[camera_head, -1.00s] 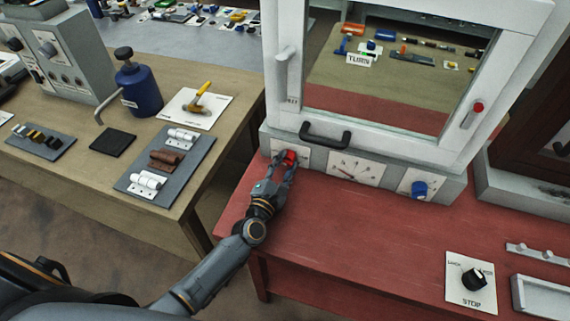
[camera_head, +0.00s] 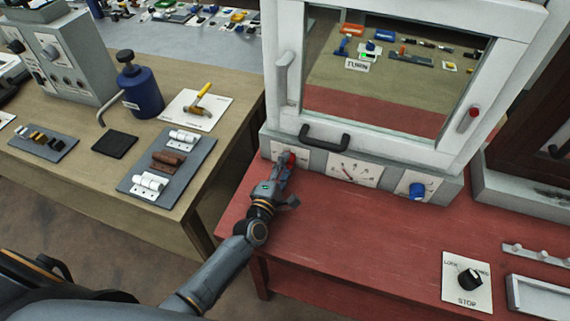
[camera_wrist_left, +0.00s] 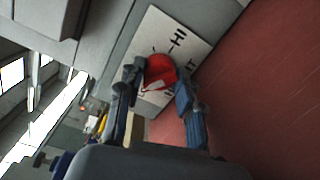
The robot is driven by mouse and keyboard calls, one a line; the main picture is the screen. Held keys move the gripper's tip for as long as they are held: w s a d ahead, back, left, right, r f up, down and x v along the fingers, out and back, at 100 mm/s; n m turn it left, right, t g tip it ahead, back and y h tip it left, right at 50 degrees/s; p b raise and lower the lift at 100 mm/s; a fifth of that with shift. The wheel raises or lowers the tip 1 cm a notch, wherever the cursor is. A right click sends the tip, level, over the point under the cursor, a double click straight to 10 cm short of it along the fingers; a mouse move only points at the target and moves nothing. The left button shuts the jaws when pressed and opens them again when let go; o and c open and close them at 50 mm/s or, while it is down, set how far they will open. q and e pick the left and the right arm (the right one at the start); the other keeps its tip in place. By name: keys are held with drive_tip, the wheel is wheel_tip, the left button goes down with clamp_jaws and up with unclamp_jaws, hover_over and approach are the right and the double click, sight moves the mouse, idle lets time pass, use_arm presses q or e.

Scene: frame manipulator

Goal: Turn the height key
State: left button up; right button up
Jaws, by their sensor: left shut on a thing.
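The height key appears to be the red knob (camera_head: 291,158) on the left white plate (camera_head: 277,150) of the frame's grey front panel. In the left wrist view the red knob (camera_wrist_left: 160,70) sits between my fingertips, with black marks on the plate (camera_wrist_left: 185,40) around it. My left gripper (camera_head: 286,168) is shut on the knob. In the left wrist view the left gripper (camera_wrist_left: 158,84) has one finger on each side of it. The knob's exact angle is hard to read, as the fingers cover part of it. My right gripper is not in view.
Beside it on the panel are a dial plate (camera_head: 354,170) and a blue knob (camera_head: 417,190). A black handle (camera_head: 325,136) juts out just above. The red tabletop (camera_head: 350,240) in front is clear up to a black knob (camera_head: 469,279) on a STOP plate.

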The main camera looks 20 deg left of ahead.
use_arm(q)
drive_tip(key=shift+m, duration=0.6)
drive_tip(key=shift+f, duration=0.1)
drive_tip(key=o, duration=1.1)
drive_tip(key=shift+o, duration=0.2)
drive_tip(key=shift+s, duration=0.15)
drive_tip(key=s, duration=0.8)
drive_tip(key=s+a, duration=0.1)
drive_tip(key=s, duration=0.2)
drive_tip(key=shift+s+r, duration=0.3)
drive_tip(key=shift+s, duration=0.1)
